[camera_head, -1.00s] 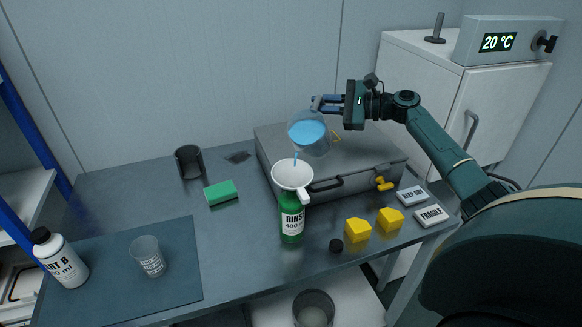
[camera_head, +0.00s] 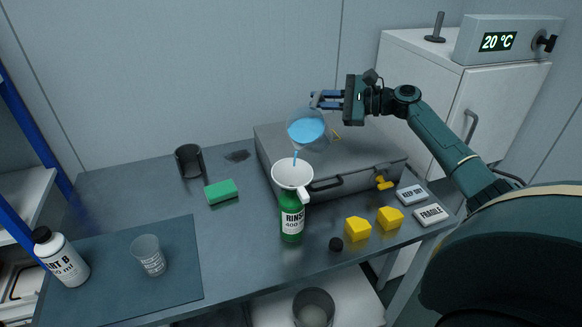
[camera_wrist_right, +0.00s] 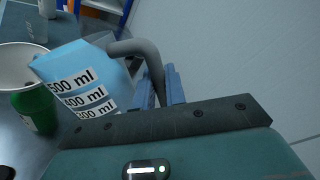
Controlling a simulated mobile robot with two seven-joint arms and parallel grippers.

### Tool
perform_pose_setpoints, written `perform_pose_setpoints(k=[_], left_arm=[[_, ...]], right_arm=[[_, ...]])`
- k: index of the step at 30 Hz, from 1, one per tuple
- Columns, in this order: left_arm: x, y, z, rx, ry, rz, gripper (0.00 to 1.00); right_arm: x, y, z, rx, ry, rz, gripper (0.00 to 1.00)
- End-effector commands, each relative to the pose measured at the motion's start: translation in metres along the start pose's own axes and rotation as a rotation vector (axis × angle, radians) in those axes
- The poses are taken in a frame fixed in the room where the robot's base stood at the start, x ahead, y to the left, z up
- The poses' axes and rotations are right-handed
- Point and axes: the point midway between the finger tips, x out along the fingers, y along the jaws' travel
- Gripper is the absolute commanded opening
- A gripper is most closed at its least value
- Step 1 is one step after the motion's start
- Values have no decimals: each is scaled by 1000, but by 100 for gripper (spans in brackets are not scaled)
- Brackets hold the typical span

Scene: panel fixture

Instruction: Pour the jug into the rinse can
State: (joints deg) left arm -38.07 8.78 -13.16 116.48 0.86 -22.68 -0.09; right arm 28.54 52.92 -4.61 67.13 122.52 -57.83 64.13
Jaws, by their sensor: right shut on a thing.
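The clear jug (camera_head: 306,128) holds blue liquid and is tilted above the white funnel (camera_head: 292,174). A thin blue stream runs from its lip down toward the funnel. The funnel sits on top of the green rinse can (camera_head: 292,220), which stands upright on the table. My right gripper (camera_head: 326,100) is shut on the jug's grey handle, seen close up in the right wrist view (camera_wrist_right: 158,88). There the jug (camera_wrist_right: 85,85) shows printed ml marks, and the funnel (camera_wrist_right: 18,65) and green can (camera_wrist_right: 36,108) are at the left. My left gripper is not in view.
A grey case (camera_head: 345,165) lies behind the can. Yellow blocks (camera_head: 357,229), a black cap (camera_head: 336,244), a green sponge (camera_head: 221,191), a dark cup (camera_head: 189,161), a clear beaker (camera_head: 149,255) and a white bottle (camera_head: 60,258) stand around.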

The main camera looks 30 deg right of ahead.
Motion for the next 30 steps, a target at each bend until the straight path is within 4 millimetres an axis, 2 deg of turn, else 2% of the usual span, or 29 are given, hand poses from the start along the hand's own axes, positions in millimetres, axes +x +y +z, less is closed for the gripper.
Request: perform_pose_setpoints(k=[30], left_arm=[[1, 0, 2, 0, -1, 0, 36]], right_arm=[[-1, -3, 10, -58, 9, -3, 0]])
